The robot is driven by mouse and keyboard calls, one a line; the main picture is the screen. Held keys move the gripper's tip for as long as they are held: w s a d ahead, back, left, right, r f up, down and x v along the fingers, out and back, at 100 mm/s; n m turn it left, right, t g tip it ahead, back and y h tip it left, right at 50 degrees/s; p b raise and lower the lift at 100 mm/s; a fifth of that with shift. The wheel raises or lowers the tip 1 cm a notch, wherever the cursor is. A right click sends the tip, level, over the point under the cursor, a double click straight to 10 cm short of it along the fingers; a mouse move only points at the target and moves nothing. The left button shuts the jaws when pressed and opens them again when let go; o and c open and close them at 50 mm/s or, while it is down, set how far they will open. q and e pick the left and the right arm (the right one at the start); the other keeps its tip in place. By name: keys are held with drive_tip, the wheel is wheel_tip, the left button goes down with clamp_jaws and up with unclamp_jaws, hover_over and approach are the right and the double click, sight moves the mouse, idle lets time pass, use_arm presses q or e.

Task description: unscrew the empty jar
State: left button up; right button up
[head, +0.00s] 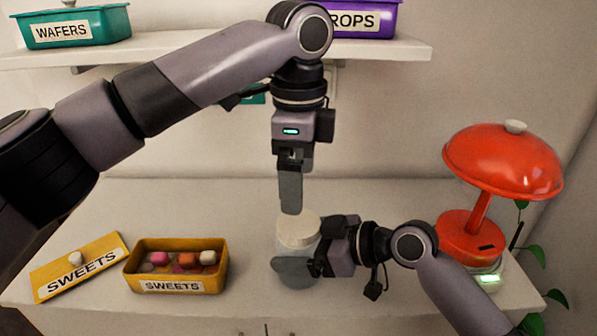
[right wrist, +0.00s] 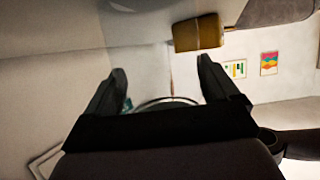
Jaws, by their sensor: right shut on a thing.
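The jar (head: 285,246) stands upright on the counter in the middle of the head view. It is pale and see-through, with a cream lid (head: 298,227) on top, and I see nothing inside it. My right gripper (head: 301,266) comes from the right and is shut around the jar body below the lid; a finger covers the lower front. In the right wrist view its two fingers (right wrist: 160,90) stand apart with a faint curved rim between them. My left gripper (head: 291,206) points straight down over the lid, its tip at the lid's back edge. Its finger gap and any contact are unclear.
An open yellow SWEETS box (head: 176,284) with several sweets sits left of the jar, beside its lid (head: 80,266). A red scale-like device (head: 503,160) stands right. A shelf (head: 390,49) above holds a WAFERS box (head: 72,28) and a purple DROPS box (head: 366,20).

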sight(299, 222)
use_arm(q)
drive_tip(key=m, duration=0.6)
drive_tip(key=shift+m, duration=0.4)
drive_tip(key=shift+f, duration=4)
drive_tip(key=c, duration=1.1)
drive_tip(key=n, duration=1)
